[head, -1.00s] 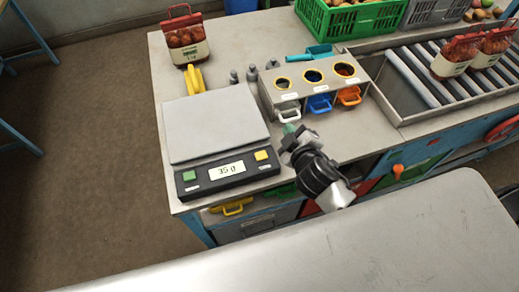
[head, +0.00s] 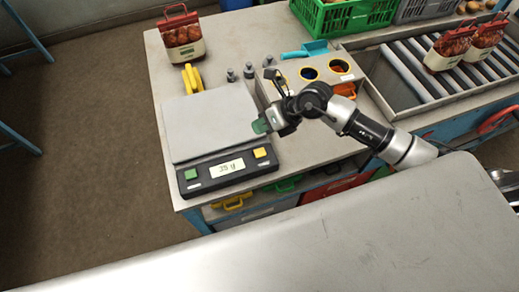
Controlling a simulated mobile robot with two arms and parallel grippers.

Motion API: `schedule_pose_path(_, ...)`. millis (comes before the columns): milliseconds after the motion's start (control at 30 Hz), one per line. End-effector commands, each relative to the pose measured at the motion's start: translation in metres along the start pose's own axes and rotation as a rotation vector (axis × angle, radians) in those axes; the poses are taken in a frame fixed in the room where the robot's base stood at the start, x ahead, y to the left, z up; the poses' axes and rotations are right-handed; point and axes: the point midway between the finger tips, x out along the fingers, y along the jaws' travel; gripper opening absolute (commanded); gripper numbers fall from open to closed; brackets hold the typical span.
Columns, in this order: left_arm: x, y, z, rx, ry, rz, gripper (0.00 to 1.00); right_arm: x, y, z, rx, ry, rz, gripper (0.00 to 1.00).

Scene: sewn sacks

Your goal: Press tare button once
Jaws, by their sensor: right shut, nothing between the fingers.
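The scale has a bare grey weighing plate (head: 210,122) and a dark front panel (head: 203,187). The panel carries a green button (head: 190,174) at the left, a yellow button (head: 260,153) at the right and a lit display (head: 227,168) that seems to read 35 g. The small button labels are too small to read, so I cannot tell which is tare. My right gripper (head: 261,126) has greenish fingertips, is shut and empty, and hangs near the plate's right edge, behind the yellow button in the picture and apart from it. My left gripper is out of view.
A holder with round openings (head: 358,75) stands right of the scale, partly hidden by my arm. Small grey weights (head: 231,75), a yellow object (head: 192,79) and a sack (head: 183,38) are behind the scale. A roller conveyor (head: 405,75) lies right.

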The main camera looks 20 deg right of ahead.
Motion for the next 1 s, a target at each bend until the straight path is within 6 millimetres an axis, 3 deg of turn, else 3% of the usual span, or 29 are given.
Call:
schedule_pose_path(467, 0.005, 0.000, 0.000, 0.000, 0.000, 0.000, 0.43, 0.004, -0.003, -0.003, 0.000, 0.002, -0.001, 0.00)
schedule_pose_path(1000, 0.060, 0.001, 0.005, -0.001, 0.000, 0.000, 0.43, 0.052, -0.037, -0.038, 0.000, 0.002, 0.000, 0.00)
